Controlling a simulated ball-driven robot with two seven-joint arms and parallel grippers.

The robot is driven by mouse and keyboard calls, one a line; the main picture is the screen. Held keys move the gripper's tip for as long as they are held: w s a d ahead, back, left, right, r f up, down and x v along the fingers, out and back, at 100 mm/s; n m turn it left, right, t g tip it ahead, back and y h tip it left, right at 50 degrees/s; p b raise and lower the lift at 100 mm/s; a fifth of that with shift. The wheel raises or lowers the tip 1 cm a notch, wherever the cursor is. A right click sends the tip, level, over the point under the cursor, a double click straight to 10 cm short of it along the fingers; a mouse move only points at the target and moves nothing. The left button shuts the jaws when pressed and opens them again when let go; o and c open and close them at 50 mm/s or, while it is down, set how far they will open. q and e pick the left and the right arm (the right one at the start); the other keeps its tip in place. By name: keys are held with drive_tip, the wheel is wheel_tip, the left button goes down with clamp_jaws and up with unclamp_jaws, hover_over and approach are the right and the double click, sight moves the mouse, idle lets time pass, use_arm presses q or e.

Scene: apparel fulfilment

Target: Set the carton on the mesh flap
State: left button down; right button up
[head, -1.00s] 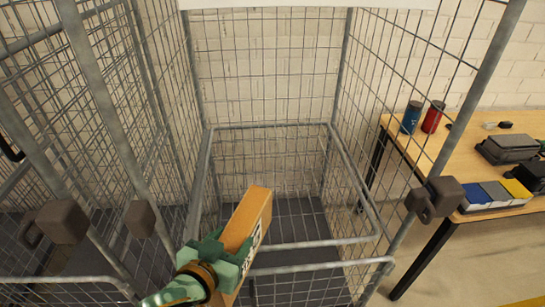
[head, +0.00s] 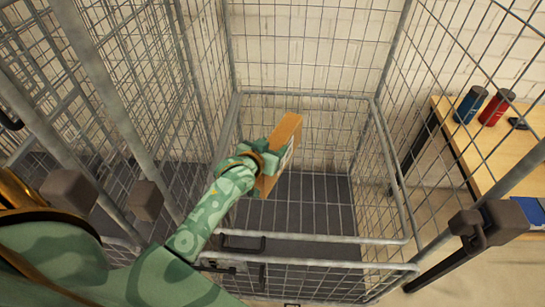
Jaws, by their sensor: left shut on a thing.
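My left gripper (head: 262,160) is shut on the orange-brown carton (head: 286,135), which it holds tilted, with a pale printed side facing right. The carton is inside the tall wire cage trolley, in front of the back mesh. The mesh flap (head: 310,264) is the lower front panel with a grey tube frame, nearer to me than the carton. I cannot tell whether the carton touches any mesh. The cage's dark floor (head: 320,205) shows below it. My right gripper is not in view.
Another wire cage (head: 60,90) stands at the left. Grey latch blocks (head: 487,228) sit on the front posts. A wooden table (head: 480,150) at the right holds a blue can (head: 470,105) and a red can (head: 496,108). The cage floor looks clear.

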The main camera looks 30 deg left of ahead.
use_arm(q)
drive_tip(key=shift+w+f, duration=0.2)
wheel_tip(320, 180, down, 3)
drive_tip(key=shift+a+f+b, duration=0.1)
drive_tip(key=shift+f+b, duration=0.05)
drive_tip(key=shift+b, duration=0.7)
drive_tip(key=c, duration=0.6)
unclamp_jaws()
drive_tip(key=shift+s, duration=0.1)
drive_tip(key=p+v, duration=0.3)
drive_tip(key=v, duration=0.9)
